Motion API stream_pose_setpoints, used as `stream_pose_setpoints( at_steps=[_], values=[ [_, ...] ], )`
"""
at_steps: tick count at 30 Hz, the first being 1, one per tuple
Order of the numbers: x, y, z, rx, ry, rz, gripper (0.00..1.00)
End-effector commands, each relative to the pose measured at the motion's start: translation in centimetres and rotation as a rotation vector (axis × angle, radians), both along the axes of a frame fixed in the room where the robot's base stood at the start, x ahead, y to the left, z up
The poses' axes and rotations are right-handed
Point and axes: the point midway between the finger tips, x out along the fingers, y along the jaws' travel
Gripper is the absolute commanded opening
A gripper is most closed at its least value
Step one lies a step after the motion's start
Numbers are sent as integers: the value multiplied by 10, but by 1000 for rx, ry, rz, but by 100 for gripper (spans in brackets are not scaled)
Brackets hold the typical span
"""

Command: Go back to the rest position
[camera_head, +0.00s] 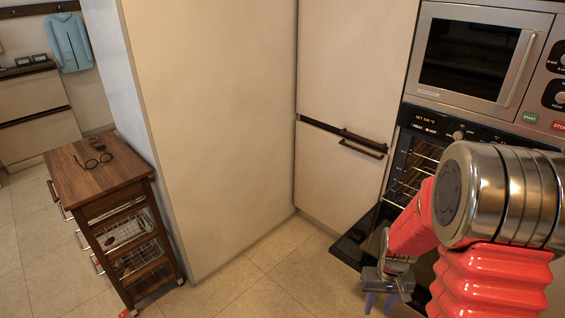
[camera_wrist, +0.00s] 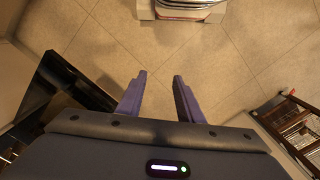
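My gripper (camera_head: 381,299) hangs low at the front right in the head view, in front of the lowered oven door (camera_head: 352,248). In the wrist view my gripper (camera_wrist: 160,78) shows its two purple fingers apart with nothing between them, over bare floor tiles. My red and metal arm reaches in from the right and hides part of the oven.
The oven (camera_head: 412,150) is open below a microwave (camera_head: 470,55). A wooden trolley (camera_head: 92,172) with glasses (camera_head: 94,160) on top and wire baskets stands at the left. Tall pale cabinets (camera_head: 350,60) stand behind. The tiled floor between is clear.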

Motion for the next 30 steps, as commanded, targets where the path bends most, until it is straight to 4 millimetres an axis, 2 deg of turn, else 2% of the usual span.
stream_pose_setpoints(
  at_steps=[3,12,21,30],
  values=[
    [-11,10,29,0,0,-11,33],
    [-43,32,89,0,-1,-33,33],
    [-77,52,141,-3,-31,-35,33],
    [-106,70,185,-8,-99,-11,33]
  ],
)
